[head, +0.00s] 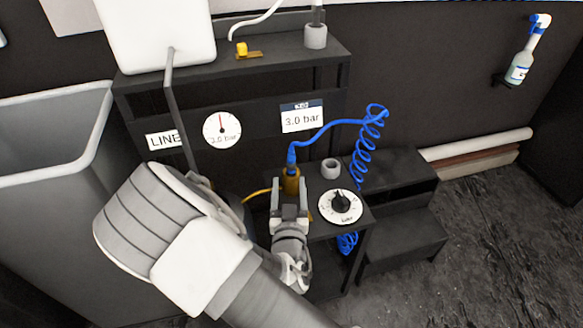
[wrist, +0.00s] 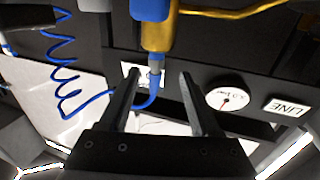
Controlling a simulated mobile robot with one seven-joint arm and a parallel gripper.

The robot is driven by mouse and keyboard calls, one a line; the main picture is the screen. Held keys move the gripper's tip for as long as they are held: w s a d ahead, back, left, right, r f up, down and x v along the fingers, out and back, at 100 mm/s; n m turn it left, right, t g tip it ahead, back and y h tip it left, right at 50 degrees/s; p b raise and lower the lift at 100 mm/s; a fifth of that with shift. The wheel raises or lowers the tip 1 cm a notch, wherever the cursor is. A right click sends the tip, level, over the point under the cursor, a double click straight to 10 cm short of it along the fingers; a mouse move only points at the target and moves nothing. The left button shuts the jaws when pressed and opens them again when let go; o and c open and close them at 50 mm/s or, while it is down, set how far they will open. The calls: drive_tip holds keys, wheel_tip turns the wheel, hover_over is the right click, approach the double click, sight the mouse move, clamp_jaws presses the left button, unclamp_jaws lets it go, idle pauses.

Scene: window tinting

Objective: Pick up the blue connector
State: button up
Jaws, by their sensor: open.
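The blue connector (head: 291,157) sits upright at the end of a blue hose, on top of a brass fitting (head: 291,181) on the dark stand. My gripper (head: 290,192) is open and empty, with its fingers in front of the brass fitting. In the wrist view, which is upside down, the connector (wrist: 154,78) and its hose show between my two open fingers (wrist: 160,76). The brass body (wrist: 159,36) is above them in that picture, with a blue part in front of it. I cannot tell whether a finger touches anything.
A dial knob (head: 341,207) and a grey cup-shaped holder (head: 331,168) stand right of the connector. The coiled blue hose (head: 369,150) hangs behind. A round gauge (head: 222,130) and a 3.0 bar sign (head: 302,117) are on the panel. A grey bin (head: 50,135) stands left.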

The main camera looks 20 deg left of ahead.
sight(291, 168)
drive_tip(key=x, duration=0.2)
drive_tip(key=b+x, duration=0.1)
drive_tip(key=x, duration=0.4)
drive_tip(key=shift+w+d+r+b, duration=0.15)
drive_tip(key=shift+w+d+b, duration=0.1)
drive_tip(key=shift+b, duration=0.1)
drive_tip(key=shift+s, duration=0.1)
drive_tip(key=shift+c, duration=0.3)
clamp_jaws()
